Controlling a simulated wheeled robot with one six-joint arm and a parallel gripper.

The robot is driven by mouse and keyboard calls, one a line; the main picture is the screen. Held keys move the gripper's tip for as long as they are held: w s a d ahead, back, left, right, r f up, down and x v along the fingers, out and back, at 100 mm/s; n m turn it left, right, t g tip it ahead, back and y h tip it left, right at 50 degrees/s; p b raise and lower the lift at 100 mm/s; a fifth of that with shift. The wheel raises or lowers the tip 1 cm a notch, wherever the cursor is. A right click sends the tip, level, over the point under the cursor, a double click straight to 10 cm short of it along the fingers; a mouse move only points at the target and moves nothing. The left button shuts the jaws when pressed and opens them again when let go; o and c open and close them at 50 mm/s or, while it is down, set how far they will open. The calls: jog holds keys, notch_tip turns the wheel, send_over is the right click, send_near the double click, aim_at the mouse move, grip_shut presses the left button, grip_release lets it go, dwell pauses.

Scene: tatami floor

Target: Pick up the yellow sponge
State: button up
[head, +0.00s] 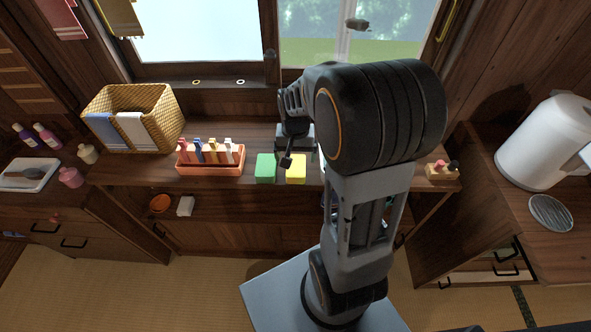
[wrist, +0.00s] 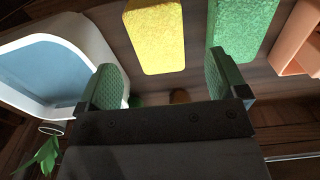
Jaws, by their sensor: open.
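The yellow sponge (head: 296,170) lies on the wooden counter, just right of a green sponge (head: 265,168) in the head view. In the wrist view the yellow sponge (wrist: 155,36) is at the top centre, ahead of my gripper (wrist: 162,80). My gripper is open, with its two green-padded fingers apart and nothing between them. The sponge lies beyond the fingertips, and its upper end is cut off by the frame. In the head view my gripper (head: 288,160) is close to the sponges, partly hidden by my arm.
The green sponge (wrist: 241,28) is close beside the yellow one. In the wrist view a white blue-lined basin (wrist: 45,70) is on the left. My arm hides the counter's middle right.

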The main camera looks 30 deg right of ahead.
aim_at(296, 165)
jog(key=shift+d+f, duration=0.1)
jog(key=shift+f, duration=2.75)
jog(key=shift+c, duration=0.3)
jog(key=c, duration=0.9)
